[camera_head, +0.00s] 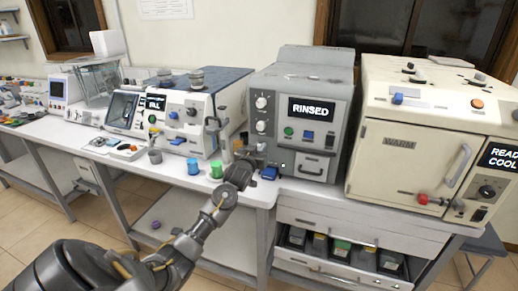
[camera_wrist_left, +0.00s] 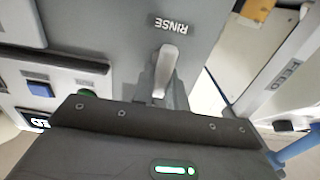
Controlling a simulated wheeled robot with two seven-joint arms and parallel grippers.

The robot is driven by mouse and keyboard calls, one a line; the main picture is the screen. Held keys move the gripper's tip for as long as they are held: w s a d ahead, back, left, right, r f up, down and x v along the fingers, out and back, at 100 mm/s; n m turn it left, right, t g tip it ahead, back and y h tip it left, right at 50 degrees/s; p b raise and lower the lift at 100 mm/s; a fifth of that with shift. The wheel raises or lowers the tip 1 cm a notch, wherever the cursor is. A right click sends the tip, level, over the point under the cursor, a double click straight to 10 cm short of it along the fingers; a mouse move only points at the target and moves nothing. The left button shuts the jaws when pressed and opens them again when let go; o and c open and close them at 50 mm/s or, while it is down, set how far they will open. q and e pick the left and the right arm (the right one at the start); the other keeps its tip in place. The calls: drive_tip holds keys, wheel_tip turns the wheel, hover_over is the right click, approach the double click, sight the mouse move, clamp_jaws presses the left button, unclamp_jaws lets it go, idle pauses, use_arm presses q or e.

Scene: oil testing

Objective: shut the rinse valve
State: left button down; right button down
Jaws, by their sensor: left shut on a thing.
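The rinse valve shows in the left wrist view as a pale metal lever (camera_wrist_left: 167,66) on a grey panel, below an upside-down RINSE label (camera_wrist_left: 178,24). My left gripper (camera_head: 243,162) is at the lower left side of the grey machine (camera_head: 300,110), whose screen reads RINSED. The gripper is shut on the lever; its dark body (camera_wrist_left: 150,128) hides the lever's lower end and the fingertips. In the head view the gripper covers the lever. My right gripper is not in view.
A blue cup (camera_head: 194,166) and a green cup (camera_head: 216,170) stand left of my left gripper. A blue block (camera_head: 269,173) lies just right of it. A white instrument (camera_head: 180,120) stands to the left and a cream oven (camera_head: 420,140) to the right.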

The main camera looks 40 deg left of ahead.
use_arm(q)
drive_tip(key=shift+m, duration=0.3)
drive_tip(key=m, duration=0.2)
drive_tip(key=m+p, duration=0.1)
drive_tip(key=shift+w+d+m, duration=0.1)
drive_tip(key=shift+d+m, duration=0.15)
drive_tip(key=shift+m, duration=0.15)
drive_tip(key=m, duration=0.3)
drive_tip(key=m+p, duration=0.1)
drive_tip(key=m, duration=0.5)
drive_tip(key=shift+w+d+f+p, duration=0.15)
drive_tip(key=shift+d+f+p, duration=0.2)
drive_tip(key=shift+f, duration=0.05)
drive_tip(key=shift+d+f+m+p, duration=0.1)
drive_tip(key=shift+f+m+p, duration=0.1)
drive_tip(key=shift+m, duration=0.9)
drive_tip(key=shift+f+m+p, duration=0.1)
drive_tip(key=shift+f+m, duration=0.05)
drive_tip(key=shift+m, duration=0.95)
drive_tip(key=c, duration=1.4)
unclamp_jaws()
